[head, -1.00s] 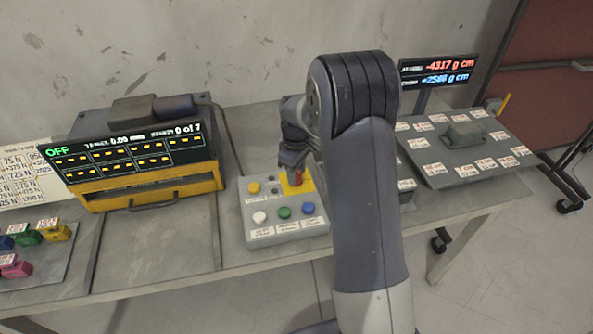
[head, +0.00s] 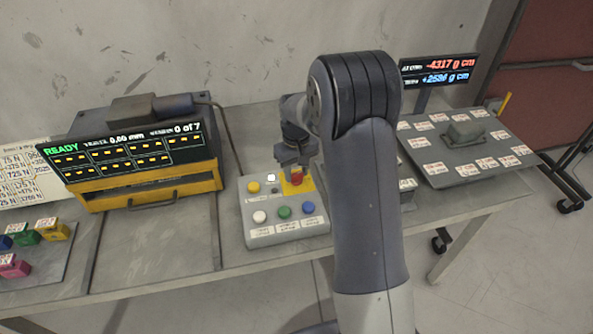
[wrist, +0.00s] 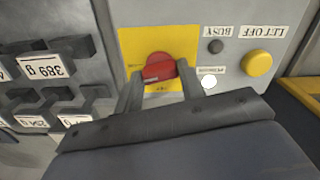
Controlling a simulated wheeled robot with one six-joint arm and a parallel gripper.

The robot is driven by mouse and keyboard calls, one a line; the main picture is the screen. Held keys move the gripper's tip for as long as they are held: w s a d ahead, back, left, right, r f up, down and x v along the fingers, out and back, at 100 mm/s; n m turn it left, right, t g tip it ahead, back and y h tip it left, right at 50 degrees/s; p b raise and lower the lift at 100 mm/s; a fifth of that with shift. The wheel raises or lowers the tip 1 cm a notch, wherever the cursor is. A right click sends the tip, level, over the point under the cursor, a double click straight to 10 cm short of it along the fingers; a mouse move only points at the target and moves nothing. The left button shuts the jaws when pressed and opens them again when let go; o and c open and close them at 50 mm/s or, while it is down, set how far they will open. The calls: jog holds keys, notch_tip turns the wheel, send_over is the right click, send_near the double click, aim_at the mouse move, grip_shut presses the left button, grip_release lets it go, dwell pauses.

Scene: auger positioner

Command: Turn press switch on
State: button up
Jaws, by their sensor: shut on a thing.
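The press switch is a red knob (head: 297,178) on a yellow plate (head: 306,188) at the back right of the grey control box. It also shows in the wrist view as a red knob (wrist: 159,68) on the yellow plate (wrist: 185,42). My gripper (wrist: 160,84) is shut on the red knob, one finger at each side. In the head view my gripper (head: 293,172) reaches down to the knob from above. A small lamp (wrist: 209,82) beside the plate glows white. The press display (head: 130,147) reads READY in green.
The control box (head: 260,232) also has yellow, white, green and blue buttons. Racks with labelled weights (wrist: 52,71) stand close beside it in the wrist view. A board with labels and a display (head: 436,72) stand at the right. Coloured blocks (head: 38,232) lie at the left.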

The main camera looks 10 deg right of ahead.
aim_at(296, 173)
jog(key=shift+m, duration=1.3)
jog(key=o, duration=1)
notch_tip(296, 173, up, 11)
jog(key=shift+f, duration=0.1)
notch_tip(296, 173, down, 11)
dwell(0.4)
